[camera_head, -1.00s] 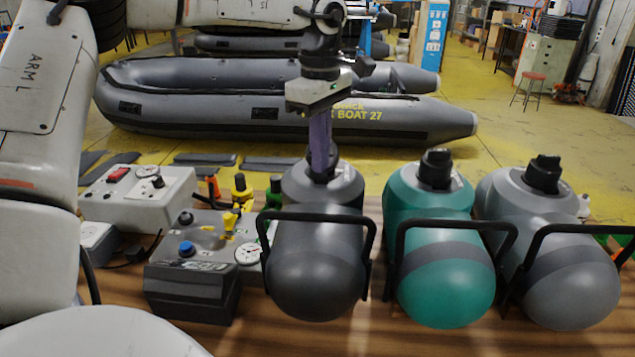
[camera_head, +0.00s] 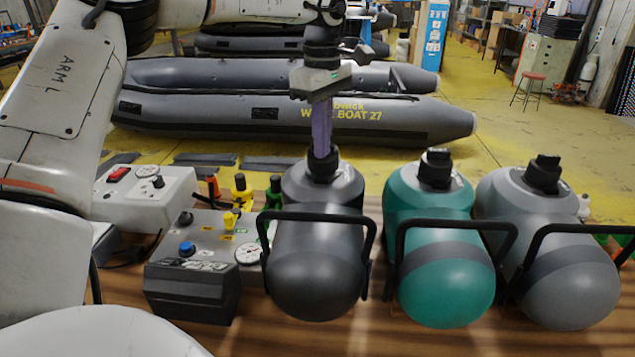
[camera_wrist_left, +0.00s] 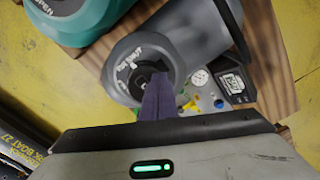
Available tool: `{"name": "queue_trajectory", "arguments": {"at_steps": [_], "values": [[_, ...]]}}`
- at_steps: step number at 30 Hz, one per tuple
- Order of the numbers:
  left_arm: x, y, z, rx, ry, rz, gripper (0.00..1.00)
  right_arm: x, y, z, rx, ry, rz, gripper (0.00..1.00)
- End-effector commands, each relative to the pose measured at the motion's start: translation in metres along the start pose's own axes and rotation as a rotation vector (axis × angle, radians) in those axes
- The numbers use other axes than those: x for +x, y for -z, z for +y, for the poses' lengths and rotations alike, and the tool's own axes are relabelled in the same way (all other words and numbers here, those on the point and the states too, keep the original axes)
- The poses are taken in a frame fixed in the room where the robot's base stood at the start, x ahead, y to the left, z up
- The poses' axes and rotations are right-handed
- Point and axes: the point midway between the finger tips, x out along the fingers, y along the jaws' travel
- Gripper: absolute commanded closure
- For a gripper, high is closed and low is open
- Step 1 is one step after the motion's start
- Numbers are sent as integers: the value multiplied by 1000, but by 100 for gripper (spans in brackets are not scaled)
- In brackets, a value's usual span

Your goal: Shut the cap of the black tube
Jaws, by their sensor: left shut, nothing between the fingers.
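The black tube (camera_head: 316,275) lies on the wooden table in the head view, with its black cap (camera_head: 322,166) on its upper end. In the left wrist view the tube (camera_wrist_left: 195,28) shows with the cap (camera_wrist_left: 144,80) partly hidden behind my fingers. My left gripper (camera_head: 321,150) points down at the cap from above. Its purple fingers are shut with nothing between them, and the tips are at the cap; I cannot tell whether they touch it. The left gripper also shows in the left wrist view (camera_wrist_left: 157,82). My right gripper is in neither view.
A green tube (camera_head: 447,280) and a grey tube (camera_head: 570,285) lie to the right, each with a black carry frame. Control boxes with gauges and knobs (camera_head: 205,240) stand close on the left. Inflatable boats (camera_head: 270,105) lie behind on the yellow floor.

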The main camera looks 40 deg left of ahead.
Motion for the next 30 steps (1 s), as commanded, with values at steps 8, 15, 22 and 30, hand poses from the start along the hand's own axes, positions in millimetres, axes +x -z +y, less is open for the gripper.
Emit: {"name": "queue_trajectory", "arguments": {"at_steps": [8,15,22,30], "values": [[2,6,12,-1,-1,0,100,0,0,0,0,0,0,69],[5,10,17,-2,0,2,100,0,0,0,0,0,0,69],[8,16,26,-3,-7,4,100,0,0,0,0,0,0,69],[14,22,33,-6,-6,8,100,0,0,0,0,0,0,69]]}}
